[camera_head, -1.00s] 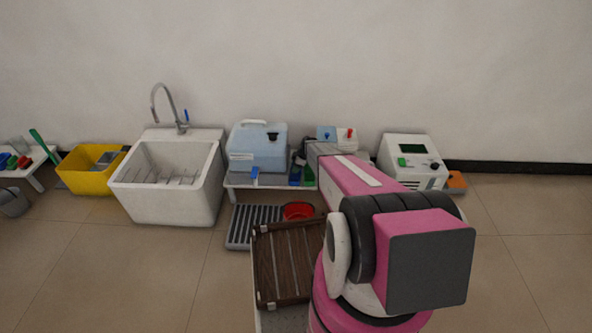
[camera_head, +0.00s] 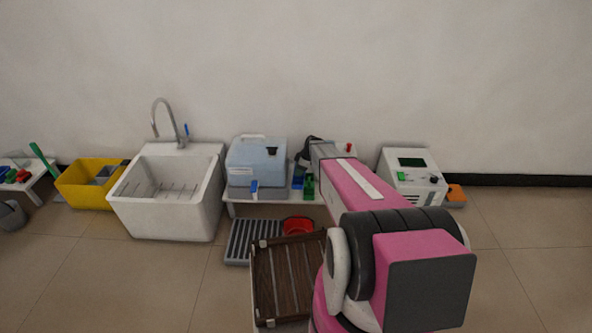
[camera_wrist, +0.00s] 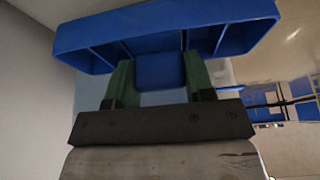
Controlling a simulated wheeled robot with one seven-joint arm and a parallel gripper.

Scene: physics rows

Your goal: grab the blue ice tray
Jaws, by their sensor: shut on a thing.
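The blue ice tray (camera_wrist: 165,32) fills the upper part of the wrist view, with its divided compartments showing. My gripper (camera_wrist: 158,72) has two green fingers, one on each side of a blue part of the tray, and is shut on it. The tray extends past both fingers to the left and right. In the head view my pink arm covers much of the bench's right part, and I cannot clearly make out the held tray there.
A low white bench (camera_head: 270,196) bears a pale blue box (camera_head: 258,163). A white device (camera_head: 408,178) stands right of my arm. A white sink (camera_head: 170,215) and a yellow bin (camera_head: 88,190) are at left. A red bowl (camera_head: 298,226) and grey rack (camera_head: 243,245) lie low in front.

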